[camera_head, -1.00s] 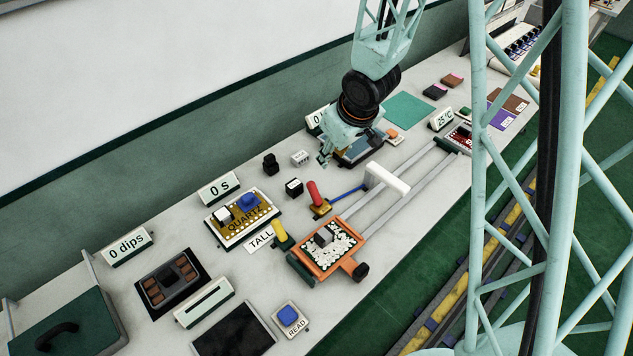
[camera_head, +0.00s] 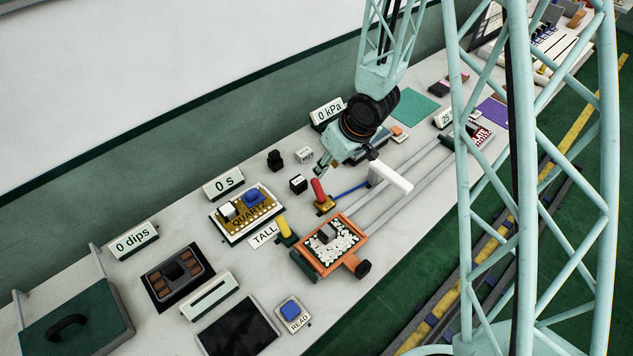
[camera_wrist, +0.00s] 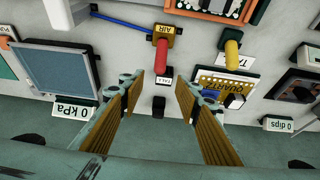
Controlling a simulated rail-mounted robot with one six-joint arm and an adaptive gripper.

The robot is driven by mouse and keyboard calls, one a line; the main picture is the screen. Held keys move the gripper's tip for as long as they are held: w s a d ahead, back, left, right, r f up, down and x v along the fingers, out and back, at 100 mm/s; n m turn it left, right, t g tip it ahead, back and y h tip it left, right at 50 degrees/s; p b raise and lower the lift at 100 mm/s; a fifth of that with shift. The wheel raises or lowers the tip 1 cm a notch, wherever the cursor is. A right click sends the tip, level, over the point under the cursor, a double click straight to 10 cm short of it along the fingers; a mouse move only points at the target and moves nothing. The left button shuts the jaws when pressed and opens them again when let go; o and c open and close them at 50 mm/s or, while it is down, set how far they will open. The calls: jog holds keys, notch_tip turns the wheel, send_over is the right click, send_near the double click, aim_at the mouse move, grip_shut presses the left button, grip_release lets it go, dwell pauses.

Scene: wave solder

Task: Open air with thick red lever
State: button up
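The thick red lever (camera_head: 318,189) stands tilted on a small yellow base in the middle of the bench. In the wrist view the red lever (camera_wrist: 161,53) points toward me, and its yellow base (camera_wrist: 165,31) is marked AIR. A blue line (camera_head: 350,191) runs from the base toward the rails. My gripper (camera_head: 328,163) hangs above the bench, just behind the lever. In the wrist view my gripper (camera_wrist: 158,85) is open, with its two fingers wide apart. The lever lies beyond the fingertips, between their lines, and nothing is held.
A yellow lever (camera_head: 286,228) marked TALL stands nearby, left of the orange-framed tray (camera_head: 317,269). A white arch (camera_head: 391,178) spans the rails close to the red lever. Small black blocks (camera_head: 298,184) sit behind it. The 0 kPa sign (camera_head: 327,111) stands at the back.

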aim_at(317, 181)
jog(key=shift+f, duration=0.15)
jog(key=shift+b+x, duration=0.5)
jog(key=shift+x, duration=6.25)
jog(key=shift+c, duration=0.7)
grip_shut()
